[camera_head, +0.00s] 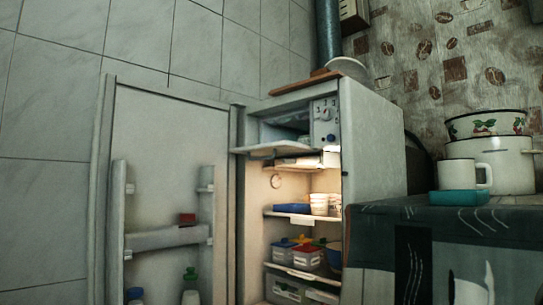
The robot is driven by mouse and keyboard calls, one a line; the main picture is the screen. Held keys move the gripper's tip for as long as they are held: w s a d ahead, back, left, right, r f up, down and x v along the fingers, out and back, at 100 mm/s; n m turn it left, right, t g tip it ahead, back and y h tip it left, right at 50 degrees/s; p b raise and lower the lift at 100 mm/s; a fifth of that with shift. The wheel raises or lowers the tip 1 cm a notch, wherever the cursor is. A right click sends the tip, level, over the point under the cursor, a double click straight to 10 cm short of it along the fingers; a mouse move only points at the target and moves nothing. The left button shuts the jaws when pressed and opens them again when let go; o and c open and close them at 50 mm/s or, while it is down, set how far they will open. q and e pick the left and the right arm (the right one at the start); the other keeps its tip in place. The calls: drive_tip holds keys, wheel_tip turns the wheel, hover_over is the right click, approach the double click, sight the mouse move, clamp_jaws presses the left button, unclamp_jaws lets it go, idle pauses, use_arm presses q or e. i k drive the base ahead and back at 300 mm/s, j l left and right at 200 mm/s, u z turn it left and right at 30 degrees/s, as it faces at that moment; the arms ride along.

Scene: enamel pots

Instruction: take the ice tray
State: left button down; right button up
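The fridge (375,140) stands open, with its door (170,190) swung out to the left. The freezer compartment at the top (288,128) is open, and its flap (276,150) is folded down. The inside of the freezer is dim, and I cannot make out an ice tray there for certain. A flat blue item (291,209) lies on the upper fridge shelf; I cannot tell whether it is the ice tray. Neither of my grippers is in view.
White cups (320,204) stand beside the blue item. Lidded containers (306,257) sit on a lower shelf. Bottles (190,286) stand in the door. At right, a covered counter (385,213) holds a white mug (460,174), a teal box (458,198) and enamel pots (505,165).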

sight(463, 198)
drive_tip(key=k+z, duration=0.1)
drive_tip(key=z, duration=0.9)
